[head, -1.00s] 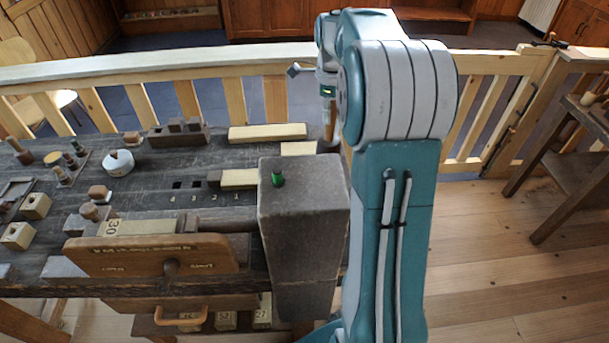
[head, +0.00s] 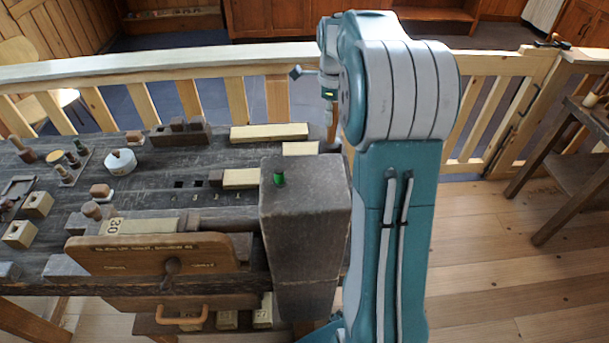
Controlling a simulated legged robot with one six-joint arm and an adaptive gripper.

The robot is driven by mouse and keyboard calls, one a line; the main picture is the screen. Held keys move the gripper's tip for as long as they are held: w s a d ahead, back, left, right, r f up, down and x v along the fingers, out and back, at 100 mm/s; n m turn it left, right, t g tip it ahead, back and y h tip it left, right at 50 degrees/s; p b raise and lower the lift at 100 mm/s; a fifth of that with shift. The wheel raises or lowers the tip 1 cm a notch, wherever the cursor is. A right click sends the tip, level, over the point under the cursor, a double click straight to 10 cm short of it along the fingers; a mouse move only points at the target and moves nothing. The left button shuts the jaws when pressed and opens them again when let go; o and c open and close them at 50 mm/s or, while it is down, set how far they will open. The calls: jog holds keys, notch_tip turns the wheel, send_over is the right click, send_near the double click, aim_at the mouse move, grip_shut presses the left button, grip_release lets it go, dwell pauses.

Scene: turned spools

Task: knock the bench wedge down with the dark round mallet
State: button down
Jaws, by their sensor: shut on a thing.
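My gripper (head: 329,112) hangs beyond the bench's right end, mostly behind my own arm and small in the picture. It is shut on a narrow brownish thing that fits the mallet's handle. The mallet's dark round head cannot be made out; the big grey block and my arm cover that spot. No piece is clearly the bench wedge.
A pale railing (head: 200,70) runs behind. Floor (head: 490,260) is clear at right.

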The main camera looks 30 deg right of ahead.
jog(key=shift+r, duration=0.4)
jog(key=shift+f, duration=0.1)
notch_tip(320, 180, down, 3)
jog(key=shift+f, duration=0.2)
jog(key=shift+r, duration=1.75)
